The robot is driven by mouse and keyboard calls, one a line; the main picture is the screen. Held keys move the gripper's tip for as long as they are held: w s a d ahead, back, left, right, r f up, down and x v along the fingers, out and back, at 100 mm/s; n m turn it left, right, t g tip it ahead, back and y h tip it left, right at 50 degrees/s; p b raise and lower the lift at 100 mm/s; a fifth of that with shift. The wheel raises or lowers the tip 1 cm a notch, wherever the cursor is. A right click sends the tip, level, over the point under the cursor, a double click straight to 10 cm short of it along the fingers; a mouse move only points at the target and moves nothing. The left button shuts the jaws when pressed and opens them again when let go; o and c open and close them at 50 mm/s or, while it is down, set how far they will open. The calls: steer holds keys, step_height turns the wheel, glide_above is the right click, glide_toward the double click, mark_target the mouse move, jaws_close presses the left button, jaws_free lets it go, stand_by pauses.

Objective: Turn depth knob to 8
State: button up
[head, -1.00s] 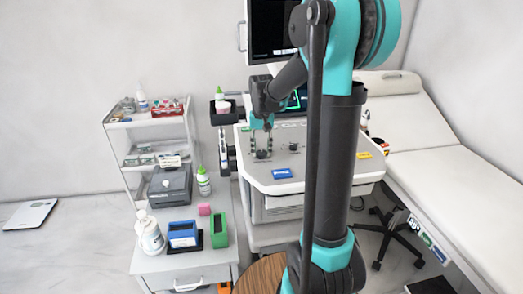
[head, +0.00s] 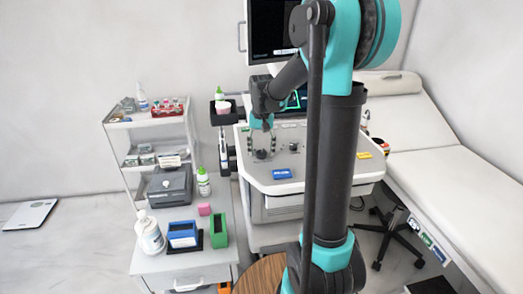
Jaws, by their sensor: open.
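In the head view a dark knob (head: 262,154) stands on the light console (head: 320,176), near its left side. My gripper (head: 261,146) points down at this knob, with its fingers on either side of it; whether they touch it I cannot tell. The jaws are open. Another dark knob (head: 293,147) sits on the console to the right. The knob markings and any numbers are too small to read, so I cannot tell which knob is labelled depth or its setting.
A monitor (head: 273,32) stands above the console. A cart (head: 190,262) with bottles and boxes stands left. An exam couch (head: 440,165) and a stool (head: 395,232) are at the right.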

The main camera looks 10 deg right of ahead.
mark_target(261, 152)
step_height(261, 152, up, 12)
stand_by(0.6)
